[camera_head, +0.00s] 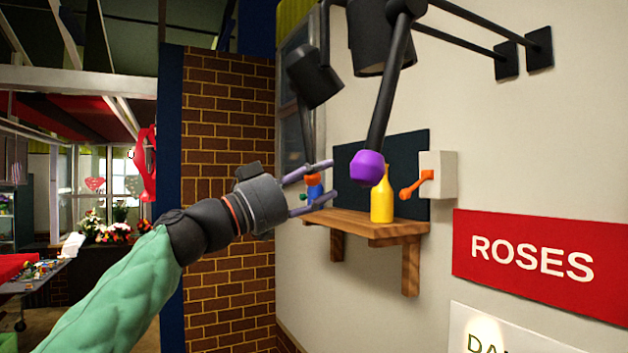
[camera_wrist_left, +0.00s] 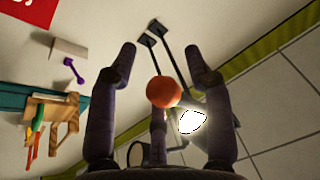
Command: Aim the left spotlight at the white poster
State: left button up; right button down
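The left spotlight (camera_head: 315,76) is a black can with a dark rod hanging down to an orange knob (camera_head: 312,180). My left gripper (camera_head: 326,181) is open around that knob. In the left wrist view the orange knob (camera_wrist_left: 163,91) shows between the spread fingers, with a gap on both sides. A glowing lamp face (camera_wrist_left: 192,122) shows behind it. The white poster (camera_head: 462,325) is at the lower right, cut off by the picture edge, with a bright light spot on it. My right gripper is not in view.
The right spotlight (camera_head: 370,36) has a rod ending in a purple knob (camera_head: 368,168). Behind it, a wooden shelf (camera_head: 352,226) holds a yellow bottle (camera_head: 382,196). A wall box (camera_head: 439,172) with an orange lever and a red ROSES poster (camera_head: 540,258) are farther right.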

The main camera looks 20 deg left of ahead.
pick_arm(q)
jog(key=shift+s+r, duration=0.15)
jog(key=shift+s, duration=0.1)
jog(key=v, duration=1.2)
jog(key=shift+w, duration=0.15)
